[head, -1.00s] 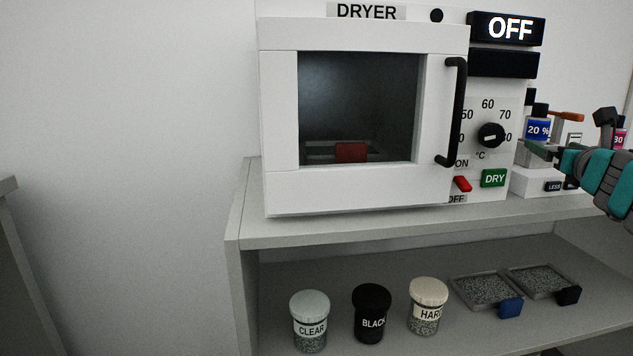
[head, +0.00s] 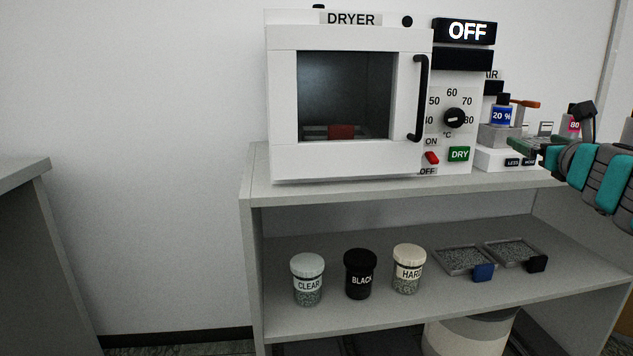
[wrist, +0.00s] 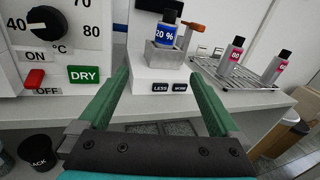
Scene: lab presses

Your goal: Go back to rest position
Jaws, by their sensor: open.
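My gripper (head: 530,146) is at the right of the head view, in front of the shelf unit's top. In the wrist view its two green fingers (wrist: 163,112) are spread apart with nothing between them. The white dryer (head: 350,158) stands on the shelf top, its door shut and its display (head: 467,31) reading OFF. Behind the dryer's window is a reddish-brown block (head: 341,132) on a tray. The dryer's black dial (wrist: 47,22), red switch and green DRY button (wrist: 84,75) show left of the fingers in the wrist view.
A scale-like device with a blue-labelled 20 % bottle (wrist: 164,33) stands beyond my fingers. Pink-labelled bottles (wrist: 231,62) stand on a rack to its right. The lower shelf holds clear, black (head: 360,274) and hard jars, and two trays of granules (head: 463,260). Floor shows at left.

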